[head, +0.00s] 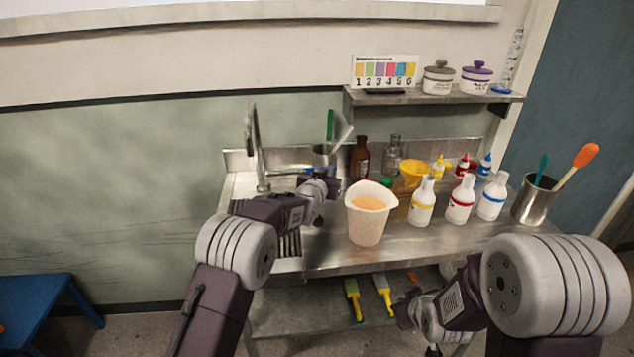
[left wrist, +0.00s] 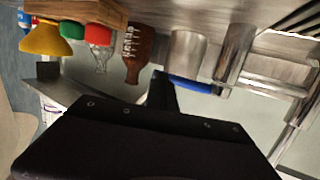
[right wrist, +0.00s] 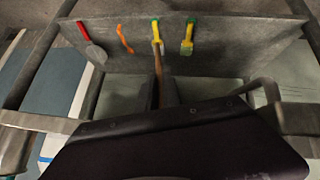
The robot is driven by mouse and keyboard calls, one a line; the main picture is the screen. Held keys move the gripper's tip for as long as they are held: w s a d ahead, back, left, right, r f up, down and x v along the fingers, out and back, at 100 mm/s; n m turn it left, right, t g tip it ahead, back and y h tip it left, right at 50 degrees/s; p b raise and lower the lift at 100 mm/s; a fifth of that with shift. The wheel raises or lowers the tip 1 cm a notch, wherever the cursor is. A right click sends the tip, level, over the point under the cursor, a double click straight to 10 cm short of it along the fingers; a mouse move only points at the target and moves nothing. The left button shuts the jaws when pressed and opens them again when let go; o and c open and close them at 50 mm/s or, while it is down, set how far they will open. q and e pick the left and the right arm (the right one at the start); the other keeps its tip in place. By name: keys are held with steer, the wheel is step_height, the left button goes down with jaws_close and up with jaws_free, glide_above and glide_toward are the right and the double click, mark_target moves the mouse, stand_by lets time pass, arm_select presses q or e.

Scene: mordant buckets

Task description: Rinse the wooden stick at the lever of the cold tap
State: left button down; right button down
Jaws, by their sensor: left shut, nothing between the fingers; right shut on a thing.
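The metal tap (head: 257,150) arches over the sink at the left of the bench. A blue lever (left wrist: 188,82) shows in the left wrist view, beside the fingertips of my left gripper (left wrist: 163,82); I cannot tell whether they touch. That gripper is shut and empty. My right gripper (right wrist: 163,92) is low, in front of the bench, and shut on a thin brown wooden stick (right wrist: 158,64). The stick points away from the fingers towards the lower shelf. In the head view, my right arm hides most of that gripper, and I cannot make out the stick.
A white bucket with orange liquid (head: 366,228) stands near the bench's front edge. Several bottles stand to its right, with a metal pot of tools (head: 533,207) beyond them. The lower shelf (right wrist: 225,53) holds several brushes and tools. A blue stool (head: 40,292) stands at left.

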arm_select(q)
steer(key=shift+r, duration=0.15)
steer(key=b+v, duration=0.1)
steer(key=v, duration=1.1)
